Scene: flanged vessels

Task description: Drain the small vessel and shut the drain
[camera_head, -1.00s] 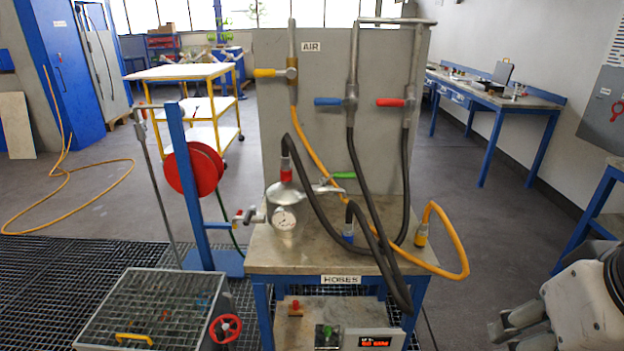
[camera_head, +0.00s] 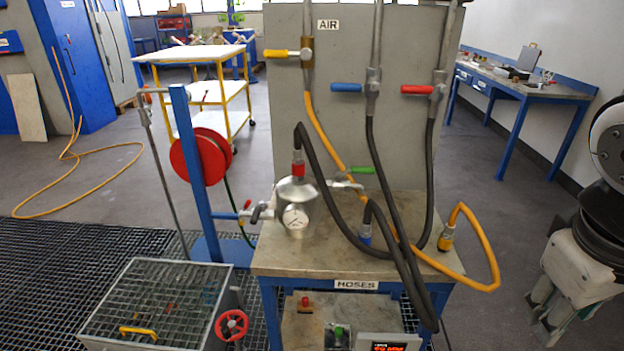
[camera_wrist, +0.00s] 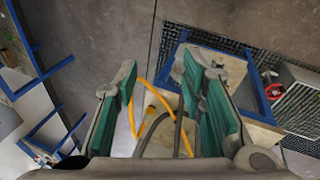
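The small vessel (camera_head: 297,205) is a silver domed pot with a round gauge (camera_head: 295,216) on its front. It stands on the left of the hose table (camera_head: 330,262). A black hose with a red coupling (camera_head: 298,168) joins its top. My gripper (camera_head: 548,315) hangs at the right edge, well apart from the vessel. In the wrist view my gripper (camera_wrist: 160,95) has its green-padded fingers spread with nothing between them.
Yellow, blue (camera_head: 346,87) and red (camera_head: 416,89) valve handles sit on the grey panel. A yellow hose (camera_head: 490,260) loops past the table's right edge. A grated box (camera_head: 155,300) with a red handwheel (camera_head: 231,325) stands at front left. Floor is clear right of the table.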

